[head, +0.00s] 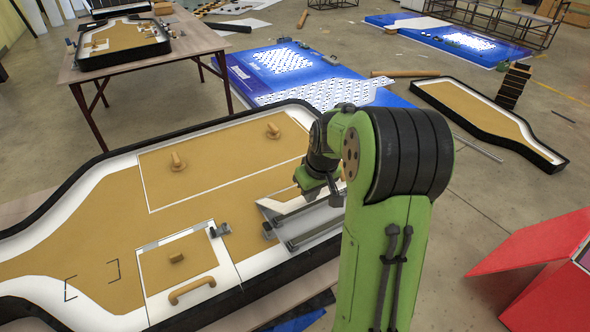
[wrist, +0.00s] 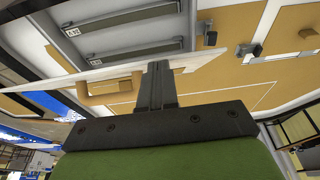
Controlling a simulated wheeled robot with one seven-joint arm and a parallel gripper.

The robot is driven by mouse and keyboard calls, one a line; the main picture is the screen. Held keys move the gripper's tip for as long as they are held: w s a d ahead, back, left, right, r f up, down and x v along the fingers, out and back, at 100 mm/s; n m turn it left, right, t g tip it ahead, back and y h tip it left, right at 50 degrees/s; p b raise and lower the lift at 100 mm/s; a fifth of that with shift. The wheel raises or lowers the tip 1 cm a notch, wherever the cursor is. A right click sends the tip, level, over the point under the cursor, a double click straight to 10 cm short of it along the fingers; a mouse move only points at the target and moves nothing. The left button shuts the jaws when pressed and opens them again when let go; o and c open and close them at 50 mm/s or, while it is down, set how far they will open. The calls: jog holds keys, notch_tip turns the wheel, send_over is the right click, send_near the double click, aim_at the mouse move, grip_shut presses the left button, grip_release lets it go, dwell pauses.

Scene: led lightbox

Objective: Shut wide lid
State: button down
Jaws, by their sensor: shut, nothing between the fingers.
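The lightbox (head: 60,235) is a large tan and white bottle-shaped panel with a black rim. On its right side a compartment is open, with grey bar-like units (head: 315,238) inside; they also show in the wrist view (wrist: 125,45). A pale lid (head: 285,204), apparently the wide lid, stands raised at this opening. In the wrist view its white edge (wrist: 60,80) crosses the picture, with a tan handle (wrist: 112,86) beside it. My gripper (head: 334,198) is shut and empty at the raised lid. Its fingers (wrist: 156,68) overlap the lid edge; I cannot tell whether they touch.
A smaller closed lid (head: 205,262) with a tan handle lies left of the opening. A flat outlined panel with two knobs (head: 178,161) lies behind. A table (head: 190,47) stands at back left, blue panels (head: 235,75) lie behind, and a red object (head: 545,255) is at right.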

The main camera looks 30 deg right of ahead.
jog(key=shift+s+a+f+t+b, duration=0.1)
jog(key=shift+s+f+t+b, duration=0.6)
jog(key=shift+f+b, duration=1.05)
jog(key=shift+s+f+t+b, duration=0.3)
jog(key=shift+s+f+b, duration=0.9)
jog(key=shift+b, duration=1)
jog(key=shift+s+a+f+t+b, duration=0.1)
jog(key=shift+s+f+t+b, duration=0.55)
jog(key=shift+f+b, duration=1.15)
jog(key=shift+s+r, duration=0.15)
jog(key=shift+s, duration=0.05)
jog(key=shift+r, duration=0.1)
